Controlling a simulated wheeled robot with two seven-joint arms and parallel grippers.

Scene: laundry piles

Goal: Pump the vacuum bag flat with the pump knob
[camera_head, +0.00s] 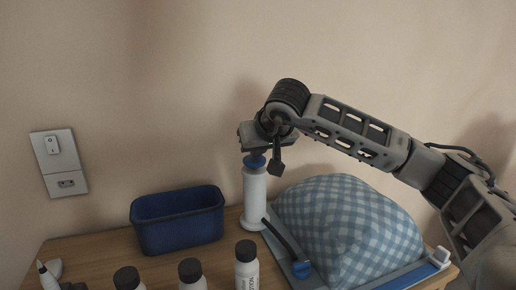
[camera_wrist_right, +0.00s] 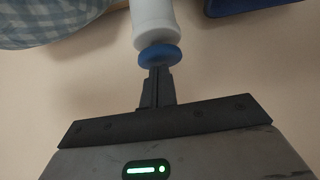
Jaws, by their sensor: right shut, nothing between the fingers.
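The white pump (camera_head: 255,196) stands upright on the table, with its blue knob (camera_head: 255,160) on top. A dark hose runs from its base to the blue valve (camera_head: 301,269) on the vacuum bag (camera_head: 345,228), which is puffed up around blue-and-white checked cloth. My right gripper (camera_head: 255,152) is directly above the knob, pointing down. In the right wrist view its closed fingertips (camera_wrist_right: 160,70) meet the blue knob (camera_wrist_right: 159,55) or lie very close to it, with nothing between them. My left gripper is out of view.
A dark blue bin (camera_head: 178,220) stands left of the pump. Several black-capped white bottles (camera_head: 247,266) stand along the front. A wall panel with a switch and socket (camera_head: 58,161) is at the left. The wall is close behind the table.

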